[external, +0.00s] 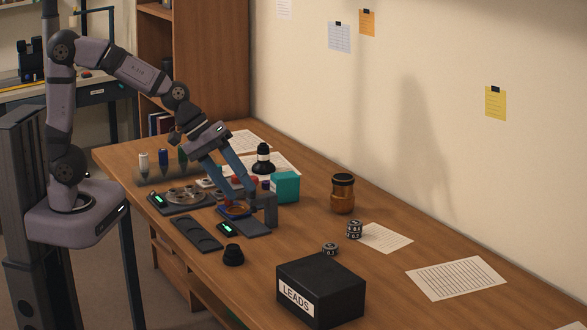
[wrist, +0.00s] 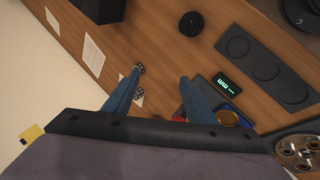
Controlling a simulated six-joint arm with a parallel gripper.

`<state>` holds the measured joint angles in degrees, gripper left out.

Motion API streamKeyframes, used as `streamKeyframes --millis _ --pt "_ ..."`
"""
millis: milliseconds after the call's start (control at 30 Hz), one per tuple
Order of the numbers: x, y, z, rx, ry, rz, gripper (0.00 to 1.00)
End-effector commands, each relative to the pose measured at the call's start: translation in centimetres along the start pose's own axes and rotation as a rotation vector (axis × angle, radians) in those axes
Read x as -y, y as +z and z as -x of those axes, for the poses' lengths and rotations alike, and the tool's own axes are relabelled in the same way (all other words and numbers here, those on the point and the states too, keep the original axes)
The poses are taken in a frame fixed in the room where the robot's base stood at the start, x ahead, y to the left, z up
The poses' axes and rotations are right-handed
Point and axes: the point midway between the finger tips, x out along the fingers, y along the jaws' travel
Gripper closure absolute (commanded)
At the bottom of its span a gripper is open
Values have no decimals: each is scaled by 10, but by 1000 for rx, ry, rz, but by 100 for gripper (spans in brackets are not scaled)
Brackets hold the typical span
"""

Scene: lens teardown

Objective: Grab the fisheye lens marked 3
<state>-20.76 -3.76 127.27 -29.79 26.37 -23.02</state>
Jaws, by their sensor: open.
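My gripper (external: 241,198) is open, with its two blue fingers pointing down above the table and apart; between the fingertips in the wrist view (wrist: 160,77) only wood shows. I cannot read a mark that surely picks out the fisheye lens 3. A grey tray (external: 157,205) with several round metal parts is left of the fingers in the external view; its parts (wrist: 305,148) show at the lower right in the wrist view. An amber disc (external: 236,211) on a blue base lies just below the fingers. A small black ribbed part (external: 233,255) stands nearer the front edge.
A black box labelled LEADS (external: 320,293), a teal box (external: 285,187), an amber jar (external: 343,193) and dark drums with white digits (external: 354,230) stand to the right. A dark three-recess holder (external: 196,234) lies near the front.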

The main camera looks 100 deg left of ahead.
Motion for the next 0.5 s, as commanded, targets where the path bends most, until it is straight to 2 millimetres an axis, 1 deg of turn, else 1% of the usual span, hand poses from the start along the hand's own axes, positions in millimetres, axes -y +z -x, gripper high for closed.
streamKeyframes --millis 33,67,100,167,200,267,300,367,400,467,500 --pt "-1 -28 -7 -59 47 119 49" --pt "-5 -43 -6 -90 75 186 49" --pt "-9 -63 -3 -128 112 269 49" --pt "-10 -92 1 -182 159 373 49" --pt "-10 -109 4 -216 185 435 49" --pt "-4 -135 8 -271 210 500 49" --pt "3 -152 9 -309 217 526 49" --pt "19 -175 9 -371 201 527 49" --pt "32 -190 9 -414 181 512 49" --pt "55 -211 7 -480 133 461 49" --pt "73 -226 5 -525 96 418 49"
